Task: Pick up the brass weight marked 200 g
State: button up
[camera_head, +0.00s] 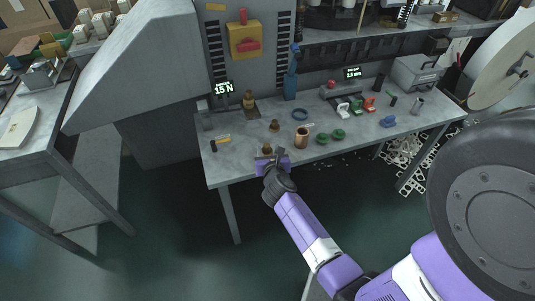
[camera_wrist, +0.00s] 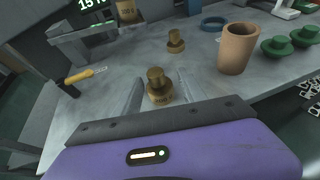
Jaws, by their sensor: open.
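Three brass weights show on the grey bench; I cannot read which is marked 200 g. The nearest brass weight (camera_wrist: 158,84), also in the head view (camera_head: 266,149), stands upright near the front edge. A second brass weight (camera_wrist: 176,41), in the head view too (camera_head: 274,126), stands farther back. A third, larger one (camera_head: 249,98) stands on the scale at the back, partly cut off in the wrist view (camera_wrist: 126,10). My gripper (camera_wrist: 159,92) is open and empty, its fingers left and right of the nearest weight. In the head view my gripper (camera_head: 271,156) is at the bench's front edge.
A copper-coloured cup (camera_wrist: 236,48) stands right of the weights, with green round pieces (camera_wrist: 290,42) beyond it. A blue ring (camera_wrist: 214,23) lies behind. The bench (camera_head: 235,170) is clear between these.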

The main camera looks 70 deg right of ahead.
aim_at(266, 144)
jog(key=x, duration=0.3)
jog(key=b+x, duration=0.1)
jog(key=x, duration=0.1)
jog(key=shift+w+d, duration=0.25)
jog(key=shift+w, duration=0.15)
jog(key=shift+c, duration=0.4)
grip_shut()
